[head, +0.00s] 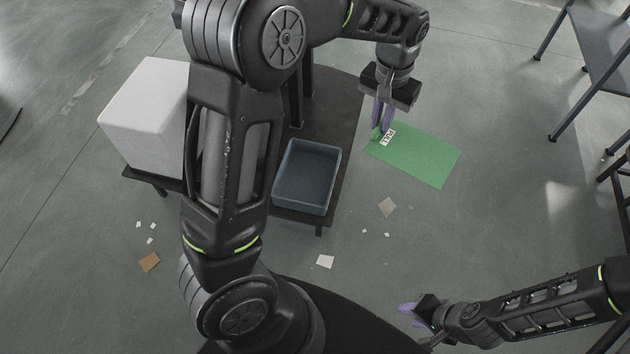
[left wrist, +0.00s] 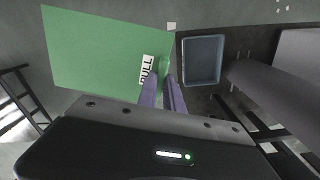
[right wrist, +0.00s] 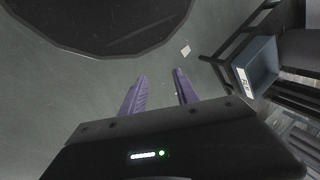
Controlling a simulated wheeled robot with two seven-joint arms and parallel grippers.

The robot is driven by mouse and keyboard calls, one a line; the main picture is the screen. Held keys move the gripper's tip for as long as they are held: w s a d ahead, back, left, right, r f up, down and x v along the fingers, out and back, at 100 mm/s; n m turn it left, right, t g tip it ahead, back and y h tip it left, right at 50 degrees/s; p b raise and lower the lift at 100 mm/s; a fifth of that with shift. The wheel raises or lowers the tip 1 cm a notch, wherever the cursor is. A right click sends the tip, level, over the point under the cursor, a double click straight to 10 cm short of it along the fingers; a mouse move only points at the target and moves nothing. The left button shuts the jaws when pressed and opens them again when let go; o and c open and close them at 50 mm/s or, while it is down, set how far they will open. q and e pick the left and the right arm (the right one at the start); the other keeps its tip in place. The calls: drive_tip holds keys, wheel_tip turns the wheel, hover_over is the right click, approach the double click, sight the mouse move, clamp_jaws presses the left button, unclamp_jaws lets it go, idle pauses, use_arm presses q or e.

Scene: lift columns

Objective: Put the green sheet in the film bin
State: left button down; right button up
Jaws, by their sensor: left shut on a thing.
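The green sheet (head: 415,155) is a thin flat rectangle with a white label marked "PULL" near one corner. My left gripper (head: 381,128) is shut on the corner beside that label, and the sheet extends from its fingers to the right of the table. The sheet (left wrist: 95,50) and the closed left fingers (left wrist: 162,84) also show in the left wrist view. The blue-grey bin (head: 307,205) stands on the dark table, left of and below the left gripper. Its white label faces the right wrist view (right wrist: 243,77). My right gripper (right wrist: 160,82) is open and empty, low in the head view (head: 410,311).
A large white box (head: 143,110) stands at the table's left side. Small scraps, including a white one (head: 325,261) and a brown one (head: 149,262), lie on the floor. Dark metal stands (head: 590,60) are at the right edge. Open floor lies between them and the table.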

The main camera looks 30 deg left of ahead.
use_arm(q)
drive_tip(key=shift+f, duration=0.1)
